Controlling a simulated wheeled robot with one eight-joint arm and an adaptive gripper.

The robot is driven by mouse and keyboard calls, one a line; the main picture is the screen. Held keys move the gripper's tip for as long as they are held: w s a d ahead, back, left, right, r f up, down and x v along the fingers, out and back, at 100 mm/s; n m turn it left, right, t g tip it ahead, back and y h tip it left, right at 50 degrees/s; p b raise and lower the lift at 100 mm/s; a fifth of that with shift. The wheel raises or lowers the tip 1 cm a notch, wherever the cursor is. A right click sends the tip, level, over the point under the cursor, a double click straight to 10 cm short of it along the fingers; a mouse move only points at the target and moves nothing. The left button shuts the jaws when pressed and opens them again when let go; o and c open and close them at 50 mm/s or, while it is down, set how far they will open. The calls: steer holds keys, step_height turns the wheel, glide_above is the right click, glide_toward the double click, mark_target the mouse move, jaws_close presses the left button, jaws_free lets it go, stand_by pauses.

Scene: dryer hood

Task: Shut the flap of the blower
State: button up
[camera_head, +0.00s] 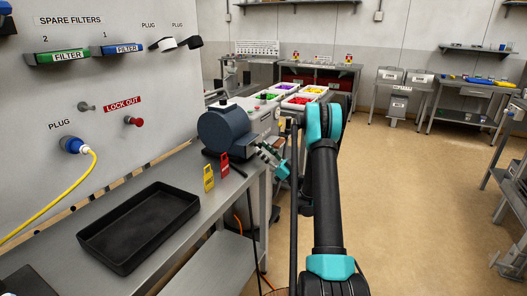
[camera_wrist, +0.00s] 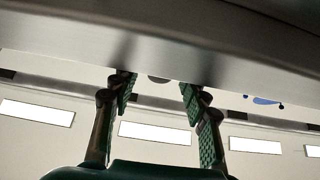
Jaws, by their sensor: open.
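The blower (camera_head: 226,130) is a dark blue-grey rounded housing at the far end of the metal bench, left of centre in the head view. Its flap cannot be told apart clearly at this size. My gripper (camera_head: 268,156) is close to the right side of the blower, at the bench's end; contact cannot be told. In the wrist view my gripper (camera_wrist: 157,88) has its two green-padded fingers spread, with nothing between them. A broad grey surface (camera_wrist: 150,45) crosses the top of that view just past the fingertips; which part it is cannot be told.
A yellow tag (camera_head: 209,178) and a red tag (camera_head: 224,164) stand at the bench edge by the blower. An empty black tray (camera_head: 138,226) lies nearer on the bench. A grey panel (camera_head: 110,105) with plugs rises at left. Open floor (camera_head: 400,190) lies to the right.

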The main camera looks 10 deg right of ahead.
steer(key=shift+r, duration=0.1)
step_height(320, 180, up, 10)
stand_by(0.5)
